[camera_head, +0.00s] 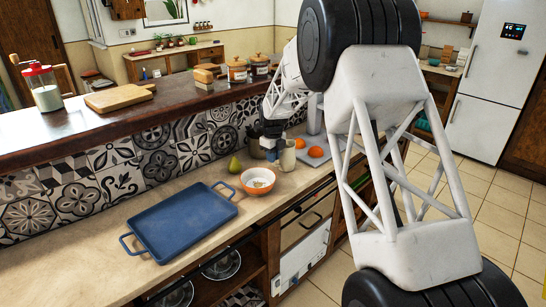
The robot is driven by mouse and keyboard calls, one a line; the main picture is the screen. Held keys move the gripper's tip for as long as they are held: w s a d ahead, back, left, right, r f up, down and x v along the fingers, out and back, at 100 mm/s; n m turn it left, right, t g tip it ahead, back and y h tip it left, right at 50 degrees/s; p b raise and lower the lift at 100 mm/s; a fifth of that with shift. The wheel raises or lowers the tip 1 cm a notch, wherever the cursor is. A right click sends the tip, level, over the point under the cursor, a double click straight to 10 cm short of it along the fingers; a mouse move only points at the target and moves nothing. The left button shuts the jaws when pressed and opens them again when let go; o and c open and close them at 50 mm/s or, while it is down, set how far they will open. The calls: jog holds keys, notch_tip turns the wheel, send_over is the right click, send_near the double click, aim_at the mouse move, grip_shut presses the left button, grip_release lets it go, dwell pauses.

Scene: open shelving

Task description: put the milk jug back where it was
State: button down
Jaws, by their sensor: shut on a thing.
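The milk jug (288,158) is a small cream-coloured jug on or just above the counter, right of a dark pot and behind an orange bowl. My gripper (277,138) reaches down from the arm at the jug's upper left and is shut on the jug. The fingertips are small and partly hidden. I cannot tell whether the jug's base touches the counter.
The bowl (258,181) stands in front of the jug, with a green pear (235,164) to its left. A blue tray (185,222) fills the near counter. Oranges (315,152) lie on a pale board right of the jug. The tiled wall (110,165) rises behind.

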dwell(0.3)
jog(key=c, duration=1.6)
grip_release()
jog(key=shift+f, duration=0.15)
jog(key=o, duration=0.5)
notch_tip(320, 180, up, 12)
jog(key=shift+r, duration=0.15)
